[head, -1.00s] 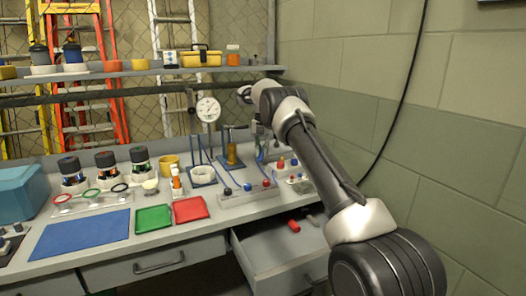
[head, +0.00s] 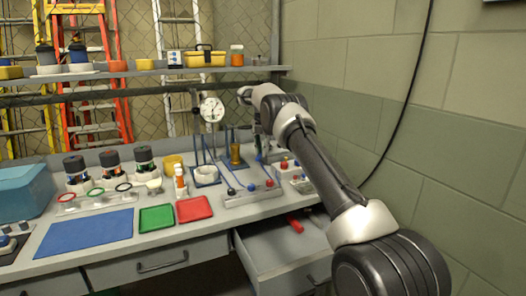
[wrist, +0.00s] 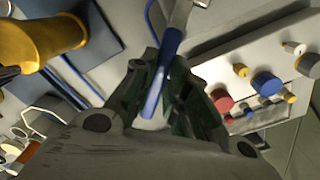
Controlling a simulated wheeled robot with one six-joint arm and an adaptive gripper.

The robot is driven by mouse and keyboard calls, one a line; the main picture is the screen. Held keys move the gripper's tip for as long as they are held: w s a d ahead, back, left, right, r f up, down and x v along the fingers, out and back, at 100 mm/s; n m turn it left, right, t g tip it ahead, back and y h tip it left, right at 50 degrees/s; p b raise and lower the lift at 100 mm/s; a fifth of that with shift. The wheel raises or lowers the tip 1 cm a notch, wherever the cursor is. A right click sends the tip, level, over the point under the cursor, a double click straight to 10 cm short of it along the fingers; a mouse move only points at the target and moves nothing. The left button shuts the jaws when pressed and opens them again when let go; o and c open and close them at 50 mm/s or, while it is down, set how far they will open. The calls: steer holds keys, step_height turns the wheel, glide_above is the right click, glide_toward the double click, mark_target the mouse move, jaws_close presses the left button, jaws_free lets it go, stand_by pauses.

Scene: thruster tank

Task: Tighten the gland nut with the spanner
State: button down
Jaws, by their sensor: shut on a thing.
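My gripper (wrist: 163,105) is shut on the blue handle of a spanner (wrist: 164,70) in the wrist view. The metal shank of the spanner runs up out of the top edge, so its jaw end is out of sight. A brass-coloured fitting (wrist: 45,40) stands at the upper left, apart from the spanner. It also shows on a dark blue plate in the head view (head: 236,156). I cannot tell which part is the gland nut. In the head view my gripper is small and partly hidden behind the arm, over the back right of the bench.
A valve block with red and blue knobs (head: 250,192) stands close by on the bench. An open drawer (head: 285,248) holds a red-handled item (head: 295,223). A gauge (head: 212,109) stands behind. The block wall (head: 450,140) is close on the right. The blue mat (head: 85,232) is clear.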

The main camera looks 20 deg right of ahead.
steer(key=shift+w+a+m, duration=0.25)
steer(key=shift+a+m, duration=0.05)
steer(key=shift+m, duration=0.1)
steer(key=shift+w+a+m, duration=0.35)
steer(key=shift+w+m, duration=0.15)
steer(key=shift+m, duration=0.2)
steer(key=shift+w+a+m, duration=0.2)
steer(key=shift+m, duration=0.2)
